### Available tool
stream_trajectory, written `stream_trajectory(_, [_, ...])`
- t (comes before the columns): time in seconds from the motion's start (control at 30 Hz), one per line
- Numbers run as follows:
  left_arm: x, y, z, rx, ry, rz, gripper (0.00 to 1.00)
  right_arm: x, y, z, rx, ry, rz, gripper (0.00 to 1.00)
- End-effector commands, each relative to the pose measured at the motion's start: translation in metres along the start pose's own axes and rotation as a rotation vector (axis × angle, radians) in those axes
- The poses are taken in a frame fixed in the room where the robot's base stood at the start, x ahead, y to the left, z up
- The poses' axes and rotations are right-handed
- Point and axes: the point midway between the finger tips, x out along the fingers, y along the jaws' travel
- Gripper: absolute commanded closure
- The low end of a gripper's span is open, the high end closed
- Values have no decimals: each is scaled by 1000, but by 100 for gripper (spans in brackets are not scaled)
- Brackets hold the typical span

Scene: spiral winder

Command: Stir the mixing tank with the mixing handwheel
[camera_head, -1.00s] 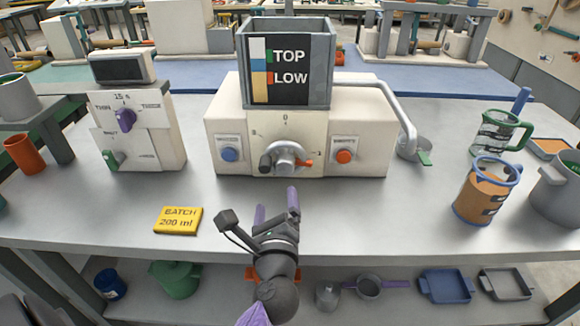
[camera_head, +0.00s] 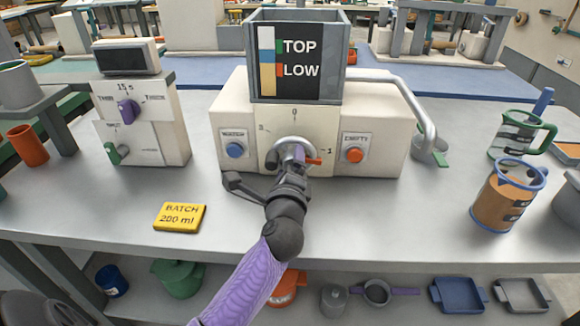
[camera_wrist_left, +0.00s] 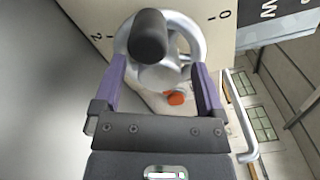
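The mixing handwheel (camera_head: 296,149) is a silver wheel on the front of the cream machine, with a dark knob and an orange pointer. It also shows in the left wrist view (camera_wrist_left: 198,38), where its dark knob rises near the left finger. The mixing tank (camera_head: 346,70) is the grey box on top, with a TOP/LOW level panel. My left gripper (camera_head: 289,160) is at the wheel's front. In the left wrist view its purple fingers (camera_wrist_left: 160,78) are spread with the wheel's hub ahead between them; I cannot tell whether they touch it. My right gripper is not in view.
A blue button (camera_head: 234,150) and an orange button (camera_head: 355,155) flank the wheel. A timer box (camera_head: 150,125) stands left, a yellow batch card (camera_head: 180,217) lies in front. Jugs (camera_head: 500,200) stand right. The bench front is mostly clear.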

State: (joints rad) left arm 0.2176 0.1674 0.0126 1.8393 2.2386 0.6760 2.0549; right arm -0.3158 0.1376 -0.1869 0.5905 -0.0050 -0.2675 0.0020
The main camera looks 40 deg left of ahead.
Motion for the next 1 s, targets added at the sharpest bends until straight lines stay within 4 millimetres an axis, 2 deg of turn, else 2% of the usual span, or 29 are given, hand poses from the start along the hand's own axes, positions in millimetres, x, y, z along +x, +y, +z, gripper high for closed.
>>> stream_trajectory(0.03, [0,0,0,0,0,0,19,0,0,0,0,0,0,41])
stream_trajectory(0.07, [0,0,0,0,0,0,26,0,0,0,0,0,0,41])
stream_trajectory(0.4, [0,0,0,1,0,0,98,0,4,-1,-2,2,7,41])
stream_trajectory(0.43, [0,0,0,1,0,0,100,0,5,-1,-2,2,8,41])
stream_trajectory(0.73, [0,-1,0,46,1,1,100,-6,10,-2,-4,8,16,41])
stream_trajectory(1.0, [-1,-4,1,230,1,2,100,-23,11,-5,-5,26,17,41])
